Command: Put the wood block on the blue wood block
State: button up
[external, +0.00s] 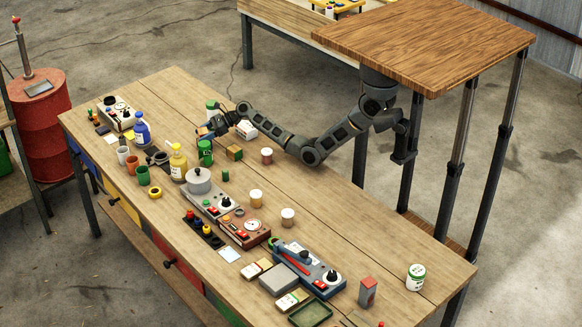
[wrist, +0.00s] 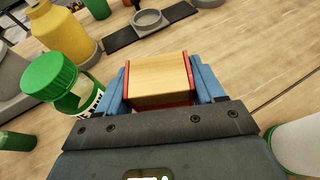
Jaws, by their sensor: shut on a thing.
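My gripper (external: 208,129) is over the far left part of the workbench, near a green jar. In the wrist view its blue fingers (wrist: 165,85) are shut on a wood block (wrist: 158,75) with a pale wood face and red sides. In the external view the held block is small and mostly covered by my gripper. I cannot make out a blue wood block for certain in either view. Another wood block (external: 234,153) with green edges sits on the bench to the right of my gripper.
The green jar (external: 205,153), also in the wrist view (wrist: 52,75), and a yellow bottle (external: 178,163) stand close by. Bare bench (external: 350,235) lies at the right.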

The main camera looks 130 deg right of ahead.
jog(key=o, duration=1)
jog(key=shift+f, duration=0.1)
jog(key=shift+r, duration=0.3)
jog(key=shift+s+a+r+p, duration=0.15)
jog(key=shift+s+p, duration=0.15)
jog(key=shift+p, duration=0.25)
jog(key=shift+p+v, duration=5.55)
jog(key=shift+v, duration=0.1)
